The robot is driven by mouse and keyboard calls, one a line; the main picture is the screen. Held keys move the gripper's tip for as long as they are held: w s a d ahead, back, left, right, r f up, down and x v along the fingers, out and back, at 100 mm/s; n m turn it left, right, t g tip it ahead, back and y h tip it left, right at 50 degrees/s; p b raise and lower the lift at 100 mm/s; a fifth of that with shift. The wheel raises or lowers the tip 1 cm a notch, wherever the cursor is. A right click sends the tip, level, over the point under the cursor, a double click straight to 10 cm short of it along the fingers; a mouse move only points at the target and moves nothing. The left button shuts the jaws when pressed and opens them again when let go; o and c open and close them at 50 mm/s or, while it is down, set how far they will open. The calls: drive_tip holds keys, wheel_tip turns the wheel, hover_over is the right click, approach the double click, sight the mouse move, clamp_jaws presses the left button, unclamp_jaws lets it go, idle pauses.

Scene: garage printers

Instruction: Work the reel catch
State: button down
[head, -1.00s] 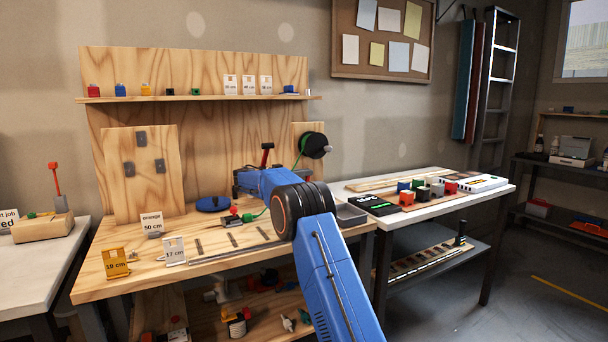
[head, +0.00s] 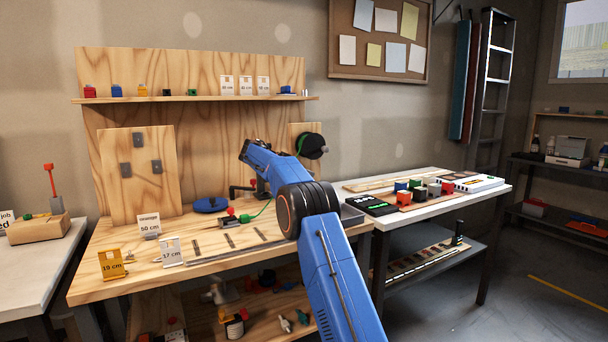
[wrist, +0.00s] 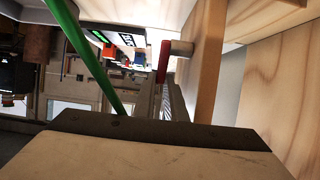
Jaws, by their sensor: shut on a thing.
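A black reel (head: 313,146) with green filament hangs on a small wooden board at the right end of the bench. A pale peg (wrist: 182,48) beside the handle meets a wooden post (wrist: 208,62). The head view does not show the grip clearly, as my arm covers much of this area.
On the bench (head: 205,267) stand a wooden panel (head: 110,170), label stands (head: 172,251) and a blue disc (head: 211,204). A white table (head: 425,216) with small coloured blocks adjoins at the right. A shelf (head: 190,99) runs above. The floor at the right is open.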

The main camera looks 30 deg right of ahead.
drive_tip(key=shift+d+y, duration=0.2)
drive_tip(key=shift+y, duration=0.3)
drive_tip(key=shift+f, duration=0.1)
drive_tip(key=c, duration=2.1)
unclamp_jaws()
drive_tip(key=v, duration=1.7)
drive_tip(key=shift+r, duration=0.25)
